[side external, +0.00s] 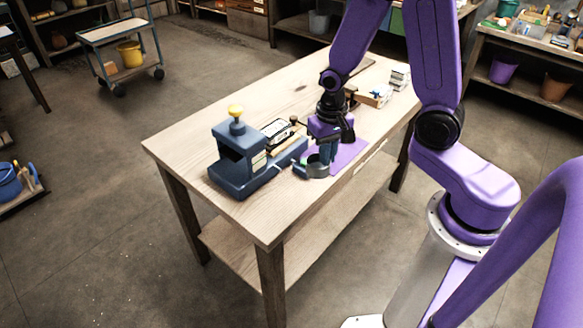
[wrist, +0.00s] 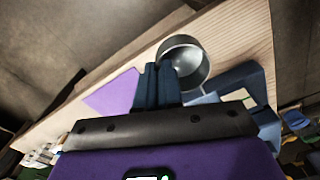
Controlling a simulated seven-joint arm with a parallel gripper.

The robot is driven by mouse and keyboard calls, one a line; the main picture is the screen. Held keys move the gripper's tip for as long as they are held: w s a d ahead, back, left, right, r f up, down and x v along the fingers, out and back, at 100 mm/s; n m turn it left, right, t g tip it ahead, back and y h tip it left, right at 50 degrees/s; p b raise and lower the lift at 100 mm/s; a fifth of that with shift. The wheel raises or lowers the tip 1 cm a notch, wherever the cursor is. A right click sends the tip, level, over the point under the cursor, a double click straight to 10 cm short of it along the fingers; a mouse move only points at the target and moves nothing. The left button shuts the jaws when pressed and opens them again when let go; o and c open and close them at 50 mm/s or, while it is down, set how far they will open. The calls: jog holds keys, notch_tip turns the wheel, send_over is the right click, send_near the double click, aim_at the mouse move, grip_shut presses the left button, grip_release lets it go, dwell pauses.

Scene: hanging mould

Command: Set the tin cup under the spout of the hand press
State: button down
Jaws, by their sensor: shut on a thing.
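The tin cup (side external: 318,168) is a small grey metal cup near the table's front edge, right of the hand press. My gripper (side external: 325,156) is shut on its wall. In the wrist view the cup (wrist: 188,66) shows its open mouth beside my closely set fingertips (wrist: 163,72). I cannot tell whether its base touches the table. The hand press (side external: 238,165) is a blue block with a yellow knob on top, standing at the table's left part, apart from the cup. I cannot make out its spout.
A purple mat (side external: 348,156) lies beside my gripper. A dark tray with small items (side external: 276,131) and a blue piece (side external: 290,150) lie between the press and my gripper. White boxes (side external: 400,77) stand at the table's far right. The table's front left corner (side external: 266,222) is bare.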

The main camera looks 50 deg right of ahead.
jog(key=shift+w+f, duration=0.25)
jog(key=shift+w, duration=0.3)
jog(key=shift+w+f, duration=0.25)
jog(key=shift+w, duration=0.25)
jog(key=w+f, duration=0.2)
jog(key=w, duration=0.1)
jog(key=w+f, duration=0.5)
jog(key=w, duration=0.1)
jog(key=shift+d+f, duration=0.1)
jog(key=shift+f, duration=0.05)
jog(key=shift+w+f, duration=0.15)
jog(key=shift+f, duration=0.1)
jog(key=shift+w+f, duration=0.1)
jog(key=shift+f, duration=1.5)
jog(key=c, duration=1.6)
grip_release()
jog(key=shift+f, duration=0.1)
